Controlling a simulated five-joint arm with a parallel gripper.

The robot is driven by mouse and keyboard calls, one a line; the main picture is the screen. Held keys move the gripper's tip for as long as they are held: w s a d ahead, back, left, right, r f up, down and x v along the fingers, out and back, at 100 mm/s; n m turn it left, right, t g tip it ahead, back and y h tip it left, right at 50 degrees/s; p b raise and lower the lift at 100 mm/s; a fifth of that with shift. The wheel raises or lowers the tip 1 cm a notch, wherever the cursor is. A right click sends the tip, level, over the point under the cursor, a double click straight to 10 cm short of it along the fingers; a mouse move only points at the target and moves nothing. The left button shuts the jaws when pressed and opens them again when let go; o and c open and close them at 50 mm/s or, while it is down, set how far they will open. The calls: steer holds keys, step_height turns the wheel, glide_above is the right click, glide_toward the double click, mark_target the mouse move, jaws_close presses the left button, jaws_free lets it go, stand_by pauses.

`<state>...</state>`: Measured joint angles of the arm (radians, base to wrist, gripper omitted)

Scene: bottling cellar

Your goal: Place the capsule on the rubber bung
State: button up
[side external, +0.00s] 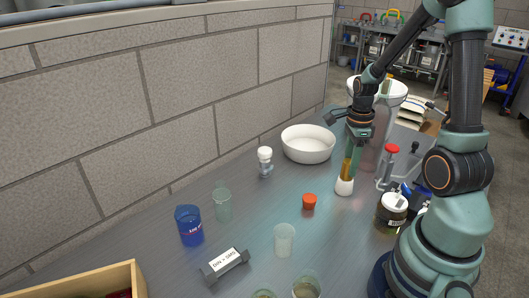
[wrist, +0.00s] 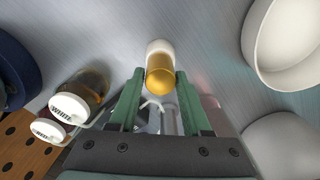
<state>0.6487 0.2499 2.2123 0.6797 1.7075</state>
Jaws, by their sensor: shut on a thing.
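My gripper (side external: 349,168) is shut on a gold capsule (wrist: 160,76), which stands upright between the fingers. In the side view its gold part (side external: 347,170) shows between the fingers. A white, rounded part (side external: 344,187) shows directly below the gold; I cannot tell whether it belongs to the capsule or is a separate thing. I also cannot tell whether it touches the bench. A small orange-red tapered piece, which looks like the rubber bung (side external: 309,201), stands on the bench to the left of my gripper and apart from it. It does not show in the wrist view.
A white bowl (side external: 308,146) stands behind the bung. A blue cup (side external: 188,228), clear cups (side external: 284,240), a small label stand (side external: 226,265) and a wooden crate (side external: 128,278) are left and front. A dark jar (side external: 391,211) is right. The bench around the bung is clear.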

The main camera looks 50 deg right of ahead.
steer(key=shift+f, duration=0.15)
steer(key=o, duration=0.7)
step_height(320, 180, up, 12)
steer(key=a+r+n+t, duration=0.2)
steer(key=a+n, duration=0.4)
steer(key=n, duration=0.3)
steer(key=w+a+r+n+t, duration=0.1)
steer(key=a+r+n, duration=0.1)
steer(key=a+n, duration=0.5)
steer(key=a+r+n+t, duration=0.2)
steer(key=a+n, duration=0.5)
steer(key=n, duration=0.4)
steer(key=shift+w+a+t, duration=0.2)
steer(key=shift+w+t, duration=0.1)
steer(key=shift+w, duration=0.1)
